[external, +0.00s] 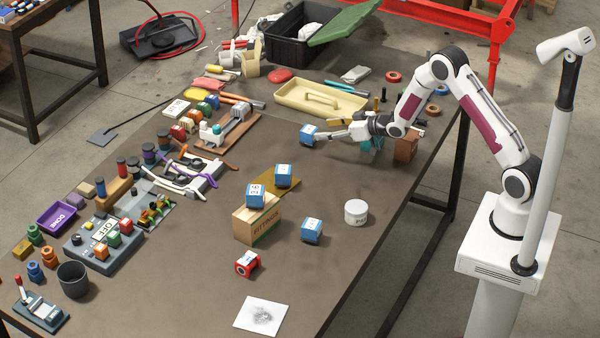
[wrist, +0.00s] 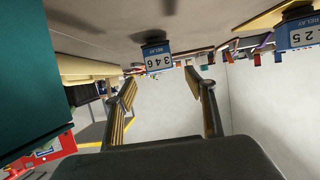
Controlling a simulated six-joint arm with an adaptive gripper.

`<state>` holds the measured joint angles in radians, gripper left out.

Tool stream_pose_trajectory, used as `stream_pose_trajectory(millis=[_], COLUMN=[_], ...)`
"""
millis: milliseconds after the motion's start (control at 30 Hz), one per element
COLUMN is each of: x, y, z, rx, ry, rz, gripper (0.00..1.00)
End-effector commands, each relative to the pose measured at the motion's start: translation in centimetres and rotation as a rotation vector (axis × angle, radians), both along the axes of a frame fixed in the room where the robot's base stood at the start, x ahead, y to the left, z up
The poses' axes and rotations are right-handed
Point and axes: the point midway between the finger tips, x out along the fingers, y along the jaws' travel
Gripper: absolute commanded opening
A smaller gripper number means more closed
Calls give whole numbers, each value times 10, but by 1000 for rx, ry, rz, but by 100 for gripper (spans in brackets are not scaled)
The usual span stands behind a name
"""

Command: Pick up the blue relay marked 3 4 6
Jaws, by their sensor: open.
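The blue relay (external: 309,134) with a white label stands on the table just left of my gripper's tips in the external view. In the wrist view, which is upside down, the relay's label (wrist: 157,57) reads 3 4 6 and it lies just beyond the tips, centred between the fingers. My gripper (external: 328,137) is open and low over the table, pointing left at the relay. Its two fingers (wrist: 160,80) are apart with nothing between them. I cannot tell the exact gap from tips to relay.
Another relay (wrist: 300,34) with a label partly cut off shows in the wrist view. More blue relays stand on a fittings box (external: 256,225), on a yellow mat (external: 265,189) and on the table (external: 312,230). A cream tray (external: 320,98) lies behind; a brown box (external: 406,148) is beside my wrist.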

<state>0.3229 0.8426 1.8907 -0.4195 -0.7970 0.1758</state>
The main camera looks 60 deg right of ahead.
Motion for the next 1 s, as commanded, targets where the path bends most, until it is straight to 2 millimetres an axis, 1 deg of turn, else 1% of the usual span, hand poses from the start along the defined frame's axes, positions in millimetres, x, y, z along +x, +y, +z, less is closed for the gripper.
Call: stream_pose_trajectory(millis=[433,867,1000], x=[22,24,27], y=[1,0,0], z=[-9,-10,-12], rx=[0,0,0], ry=[1,1,1], rz=[1,0,0], gripper=[55,55,55])
